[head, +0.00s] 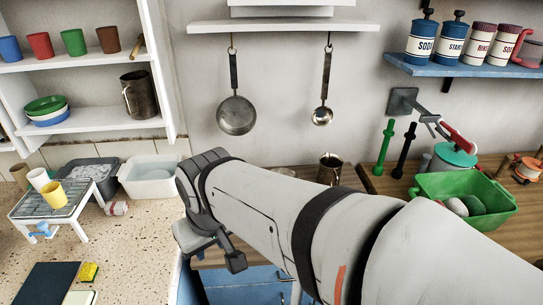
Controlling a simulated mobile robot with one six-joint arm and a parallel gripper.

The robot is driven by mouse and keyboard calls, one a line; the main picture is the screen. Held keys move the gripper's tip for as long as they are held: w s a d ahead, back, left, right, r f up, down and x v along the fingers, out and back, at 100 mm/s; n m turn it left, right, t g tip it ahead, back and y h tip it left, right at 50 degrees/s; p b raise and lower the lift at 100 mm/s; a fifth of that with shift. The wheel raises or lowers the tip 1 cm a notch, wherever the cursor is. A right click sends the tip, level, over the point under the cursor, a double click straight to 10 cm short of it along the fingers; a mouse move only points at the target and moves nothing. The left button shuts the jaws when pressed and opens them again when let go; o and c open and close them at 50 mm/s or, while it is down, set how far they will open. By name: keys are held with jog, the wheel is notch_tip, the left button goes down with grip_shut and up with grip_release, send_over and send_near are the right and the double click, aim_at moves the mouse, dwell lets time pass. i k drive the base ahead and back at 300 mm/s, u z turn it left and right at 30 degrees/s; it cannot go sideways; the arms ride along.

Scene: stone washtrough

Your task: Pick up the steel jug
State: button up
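A metal jug (330,168) stands upright on the wooden worktop at the back, just above my arm in the picture; its lower part is close to the arm's outline. A larger dark metal jug (140,95) with a handle at its left stands on the lower shelf of the white wall unit. I cannot tell for sure which of the two is the steel jug. My arm crosses the middle, and my gripper (212,247) shows at its left end, apart from both jugs. Its fingers are partly hidden, so its opening is unclear.
A white basin (151,177) and a wire rack (57,204) with cups stand on the stone counter at left. A green tub (464,201) stands at right. A pan (236,114) and a ladle (322,115) hang above the worktop.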

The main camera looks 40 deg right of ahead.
aim_at(331, 165)
jog(key=u, duration=0.05)
jog(key=k, duration=1.65)
jog(key=z, duration=1.55)
jog(key=i, duration=1.45)
jog(key=z, duration=0.05)
